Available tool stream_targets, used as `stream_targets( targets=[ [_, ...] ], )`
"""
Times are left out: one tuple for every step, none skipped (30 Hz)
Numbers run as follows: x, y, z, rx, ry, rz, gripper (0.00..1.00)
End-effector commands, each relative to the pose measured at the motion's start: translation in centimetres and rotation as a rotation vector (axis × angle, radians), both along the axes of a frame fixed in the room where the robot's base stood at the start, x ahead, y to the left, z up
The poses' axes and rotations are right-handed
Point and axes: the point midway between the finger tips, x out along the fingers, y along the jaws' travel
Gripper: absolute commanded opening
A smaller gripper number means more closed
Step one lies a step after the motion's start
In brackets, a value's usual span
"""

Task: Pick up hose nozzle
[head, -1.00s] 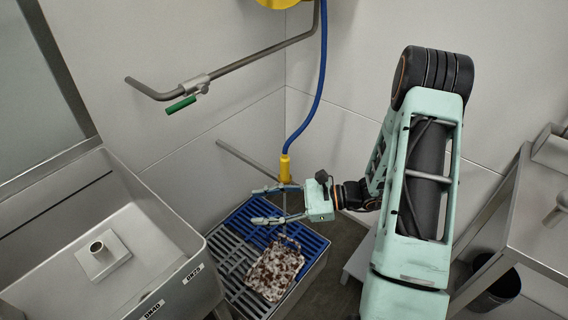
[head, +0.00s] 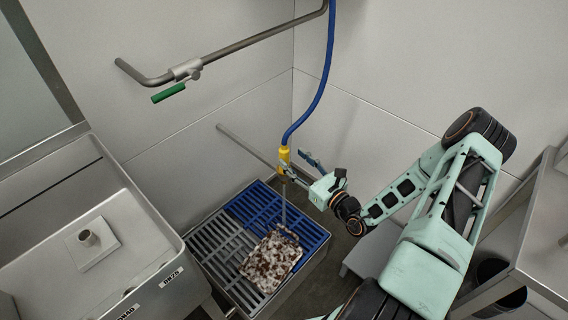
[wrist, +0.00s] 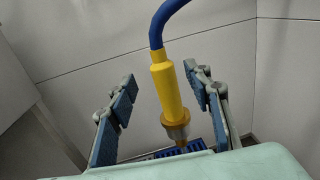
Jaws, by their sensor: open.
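The hose nozzle (head: 284,155) is yellow with a metal tip and hangs upright from a blue hose (head: 318,90). My gripper (head: 300,166) is open at the nozzle's height in the head view. A thin grey rod runs down below the nozzle.
Below is a floor grate (head: 212,246) with grey and blue sections and a brown-and-white speckled slab (head: 270,260). A steel tank (head: 150,215) stands left, with a pipe and green-handled valve (head: 168,93) above. A steel table (head: 530,235) stands right.

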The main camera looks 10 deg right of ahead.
Motion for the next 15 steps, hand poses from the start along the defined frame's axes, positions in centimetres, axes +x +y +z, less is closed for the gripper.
stream_targets(
  targets=[
    [0.4, 0.3, 0.0, 0.001, 0.000, 0.001, 0.46],
    [0.6, 0.3, 0.0, 0.001, 0.000, 0.001, 0.46],
    [0.8, 0.4, 0.0, 0.001, 0.000, 0.001, 0.46],
    [0.9, 0.5, -0.1, 0.001, 0.000, 0.001, 0.46],
    [1.2, 0.6, -0.1, 0.001, 0.000, 0.001, 0.46],
    [1.6, 0.8, -0.3, 0.000, -0.001, 0.002, 0.46],
    [2.0, 1.0, -0.4, 0.001, 0.000, 0.002, 0.46],
    [2.4, 1.2, -0.5, 0.001, 0.000, 0.002, 0.46],
    [3.0, 1.4, -0.7, 0.000, -0.001, 0.002, 0.46],
    [3.4, 1.6, -0.8, 0.000, -0.001, 0.003, 0.46],
    [3.8, 1.8, -0.9, 0.001, -0.002, 0.003, 0.46],
    [4.3, 2.0, -0.8, 0.001, -0.002, 0.002, 0.46],
    [4.6, 2.2, -0.8, 0.000, -0.001, 0.002, 0.46],
    [4.9, 2.3, -0.9, 0.000, 0.000, 0.002, 0.46],
    [5.2, 2.5, -0.8, 0.000, 0.000, 0.002, 0.46]
  ],
)
